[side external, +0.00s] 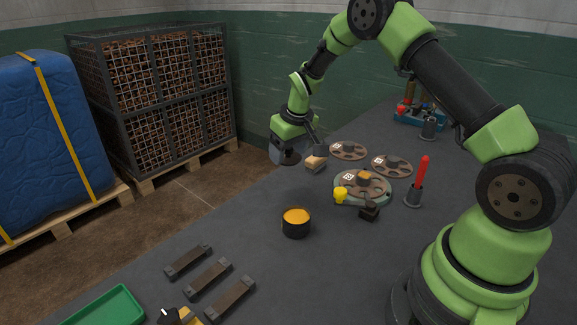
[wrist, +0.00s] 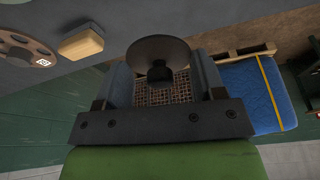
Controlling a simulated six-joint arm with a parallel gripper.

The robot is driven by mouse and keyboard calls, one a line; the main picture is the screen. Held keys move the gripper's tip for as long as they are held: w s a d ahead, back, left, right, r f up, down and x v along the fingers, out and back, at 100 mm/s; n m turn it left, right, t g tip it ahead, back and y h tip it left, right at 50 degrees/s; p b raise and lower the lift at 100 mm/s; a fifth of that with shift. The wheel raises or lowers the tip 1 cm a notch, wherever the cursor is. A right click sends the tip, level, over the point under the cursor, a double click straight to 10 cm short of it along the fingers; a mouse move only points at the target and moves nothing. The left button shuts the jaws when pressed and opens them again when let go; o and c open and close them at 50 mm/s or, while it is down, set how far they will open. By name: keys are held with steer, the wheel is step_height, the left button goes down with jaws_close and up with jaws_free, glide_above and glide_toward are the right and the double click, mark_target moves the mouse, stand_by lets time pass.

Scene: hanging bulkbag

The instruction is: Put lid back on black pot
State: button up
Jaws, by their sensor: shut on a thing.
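The black pot (side external: 296,229) stands upright and uncovered on the dark table, with orange contents showing at its top. My gripper (side external: 287,149) is beyond the pot, near the table's far left edge and left of a small wooden block. It is shut on the dark round lid (side external: 289,158), which is held below the fingers. In the wrist view, the lid (wrist: 160,49) shows as a dark disc with its knob between the two fingers of my gripper (wrist: 160,77). The pot is not visible in the wrist view.
The wooden block (side external: 315,163) lies close to my gripper; it also shows in the wrist view (wrist: 80,42). Round brown plates (side external: 391,166), a yellow-headed tool (side external: 341,195) and a red stick in a holder (side external: 421,180) are farther right. Dark bars (side external: 208,278) lie nearer.

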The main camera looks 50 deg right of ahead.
steer(key=shift+s+a+r+n, duration=0.2)
steer(key=shift+r+n, duration=0.1)
steer(key=shift+r, duration=0.05)
steer(key=shift+s+a+r+n, duration=0.1)
steer(key=shift+s+a+n, duration=0.15)
steer(key=shift+n, duration=0.15)
steer(key=s+a+r+n+g+y, duration=0.1)
steer(key=s+a+n+g+y, duration=0.25)
steer(key=s+a+n, duration=0.9)
steer(key=shift+w+d+f+n+t, duration=0.15)
steer(key=shift+w+d+f+n, duration=0.55)
steer(key=shift+f, duration=0.35)
steer(key=shift+w+d+f+n+t, duration=0.15)
steer(key=shift+w+d+f+n, duration=0.55)
steer(key=shift+f, duration=0.3)
steer(key=shift+w+d+f+n+t, duration=0.15)
steer(key=shift+w+d+f+n, duration=0.35)
steer(key=shift+d+f, duration=0.45)
steer(key=shift+a+f, duration=0.15)
steer(key=shift+f, duration=0.1)
steer(key=o, duration=1)
steer(key=shift+o, duration=0.5)
